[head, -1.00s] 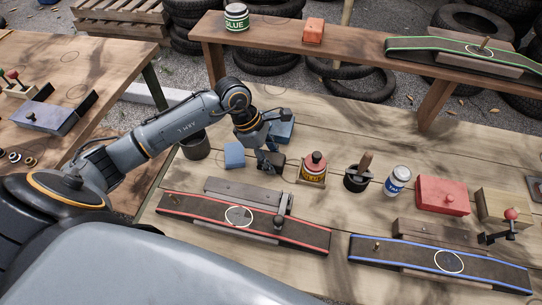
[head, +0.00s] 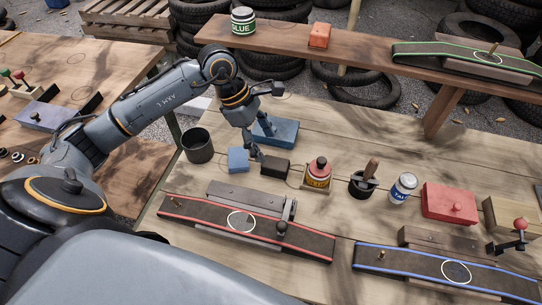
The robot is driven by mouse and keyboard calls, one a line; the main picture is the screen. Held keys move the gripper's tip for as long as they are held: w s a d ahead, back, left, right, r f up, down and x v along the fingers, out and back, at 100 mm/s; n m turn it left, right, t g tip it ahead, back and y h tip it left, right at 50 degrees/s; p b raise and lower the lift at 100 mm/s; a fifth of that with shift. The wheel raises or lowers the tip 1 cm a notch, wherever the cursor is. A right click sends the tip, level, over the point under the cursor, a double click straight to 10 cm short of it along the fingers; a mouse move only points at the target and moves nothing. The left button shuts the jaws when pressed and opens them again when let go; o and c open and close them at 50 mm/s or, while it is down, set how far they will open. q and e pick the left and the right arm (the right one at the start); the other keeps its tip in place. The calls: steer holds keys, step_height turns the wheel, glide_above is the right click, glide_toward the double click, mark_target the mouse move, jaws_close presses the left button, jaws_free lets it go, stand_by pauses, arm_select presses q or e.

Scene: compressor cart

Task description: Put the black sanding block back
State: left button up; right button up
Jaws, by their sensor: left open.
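The black sanding block (head: 275,166) lies flat on the wooden workbench, between a small blue block and the red-capped pot. My left gripper (head: 254,148) points down just left of and behind the black block. Its fingers are open and hold nothing that I can see. Whether a fingertip touches the block's left end I cannot tell. My right gripper is not in view.
A blue block (head: 237,160) and a dark cup (head: 198,146) stand to the left. A larger blue box (head: 275,131) is behind. The red-capped pot (head: 318,174) is close on the right. A red-edged belt (head: 190,209) lies in front.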

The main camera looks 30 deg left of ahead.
arm_select(q)
steer(key=shift+v, duration=1.9)
